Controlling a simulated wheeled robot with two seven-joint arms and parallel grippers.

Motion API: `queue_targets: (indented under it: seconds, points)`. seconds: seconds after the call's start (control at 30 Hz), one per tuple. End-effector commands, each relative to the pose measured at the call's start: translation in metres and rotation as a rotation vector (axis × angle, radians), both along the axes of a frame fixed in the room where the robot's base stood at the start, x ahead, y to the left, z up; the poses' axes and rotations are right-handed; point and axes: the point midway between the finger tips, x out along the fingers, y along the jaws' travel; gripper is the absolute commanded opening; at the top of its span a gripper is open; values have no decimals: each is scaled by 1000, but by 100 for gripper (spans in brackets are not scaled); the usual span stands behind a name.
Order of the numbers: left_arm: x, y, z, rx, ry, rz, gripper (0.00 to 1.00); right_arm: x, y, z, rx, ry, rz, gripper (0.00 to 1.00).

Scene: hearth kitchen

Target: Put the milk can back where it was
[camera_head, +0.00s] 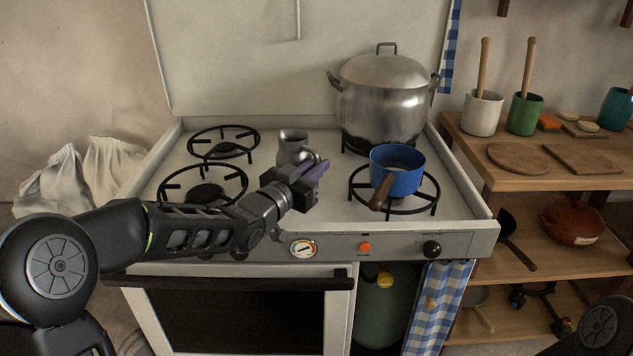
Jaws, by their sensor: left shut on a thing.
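The milk can (292,145) is a small grey metal vessel over the middle of the white stove top (290,207), between the left and right burners. My left gripper (316,170) reaches over the stove from the left and is shut on the can at its near right side. The gripper hides the can's lower part, so I cannot tell whether it touches the stove top. Part of my right arm (603,325) shows at the bottom right corner; its gripper is out of view.
A large lidded steel pot (382,100) stands on the back right burner. A blue saucepan (397,172) sits on the front right burner, its brown handle pointing forward. The left burners (203,189) are empty. A wooden shelf (480,150) with cups and boards stands right.

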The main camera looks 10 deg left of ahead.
Motion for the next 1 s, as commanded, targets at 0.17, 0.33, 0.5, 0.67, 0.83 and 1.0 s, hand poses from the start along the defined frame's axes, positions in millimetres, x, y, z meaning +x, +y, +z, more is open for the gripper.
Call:
queue_targets:
  seconds: [0.17, 0.33, 0.5, 0.67, 0.83, 1.0]
  points:
    - [0, 0, -15, -1, 0, 0, 0, 0, 0, -3, 0, 0, 0, 36]
    - [0, 0, -35, -1, -1, 0, 0, 0, 0, -5, 0, 0, 0, 36]
    - [0, 0, -36, 0, -3, 0, 0, 0, 0, -4, 0, 0, 0, 36]
    - [0, 0, -37, 0, -3, 0, 0, 0, 0, -6, 0, 0, 0, 36]
    - [0, 0, -39, 0, -1, 0, 15, 0, 0, -8, 0, 0, 0, 36]
    - [0, 0, -39, 0, 0, 0, 29, 0, 0, -8, 0, 0, 0, 36]
